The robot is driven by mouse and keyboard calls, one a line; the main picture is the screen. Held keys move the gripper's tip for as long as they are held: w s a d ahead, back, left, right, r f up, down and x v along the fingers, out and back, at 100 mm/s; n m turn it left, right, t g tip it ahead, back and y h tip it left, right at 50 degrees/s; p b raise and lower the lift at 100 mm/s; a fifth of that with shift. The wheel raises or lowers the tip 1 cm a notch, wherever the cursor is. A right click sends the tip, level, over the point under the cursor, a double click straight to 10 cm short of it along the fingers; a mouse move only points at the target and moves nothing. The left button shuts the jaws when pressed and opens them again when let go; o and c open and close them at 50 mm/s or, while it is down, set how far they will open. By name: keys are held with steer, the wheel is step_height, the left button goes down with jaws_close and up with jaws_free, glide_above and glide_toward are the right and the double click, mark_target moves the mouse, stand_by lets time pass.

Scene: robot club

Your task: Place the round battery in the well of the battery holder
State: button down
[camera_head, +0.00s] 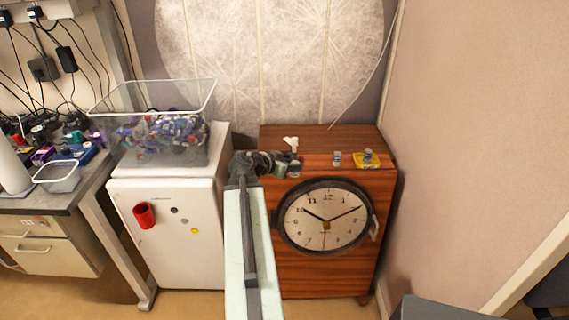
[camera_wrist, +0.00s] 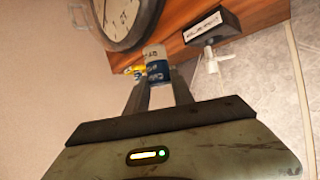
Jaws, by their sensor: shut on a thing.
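My gripper (camera_head: 289,169) is above the left part of the wooden cabinet's top in the head view. In the wrist view my gripper (camera_wrist: 160,82) is shut on a small round battery (camera_wrist: 157,68), with a pale end and a blue band. The battery also shows in the head view (camera_head: 296,168), small and partly covered by the fingers. A yellow holder (camera_head: 369,163) sits at the right of the cabinet top, with a small bluish thing on it. In the wrist view, the yellow holder (camera_wrist: 131,70) is partly hidden behind the held battery. Its well cannot be made out.
A similar small cylinder (camera_head: 337,159) stands on the cabinet top (camera_head: 317,139), left of the holder. A white tap-like piece (camera_head: 291,142) stands behind my gripper. A clock (camera_head: 325,216) is on the cabinet front. A clear bin (camera_head: 190,142) stands on a white cabinet to the left.

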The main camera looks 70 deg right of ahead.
steer(key=w+d, duration=0.2)
steer(key=d, duration=0.2)
steer(key=w+d+f+b, duration=0.1)
steer(key=w+d, duration=0.2)
steer(key=d, duration=0.1)
steer(key=w+d, duration=0.2)
steer(key=d, duration=0.2)
steer(key=shift+w+d+f, duration=0.15)
steer(key=shift+w+d, duration=0.15)
steer(key=shift+d, duration=0.1)
step_height(320, 180, down, 3)
steer(key=b, duration=0.3)
steer(key=shift+w+d, duration=0.1)
steer(key=shift+d, duration=0.05)
steer(key=shift+f+b, duration=0.35)
steer(key=shift+b, duration=0.3)
steer(key=shift+f, duration=0.15)
steer(key=shift+r, duration=0.2)
steer(key=c, duration=1.1)
jaws_free()
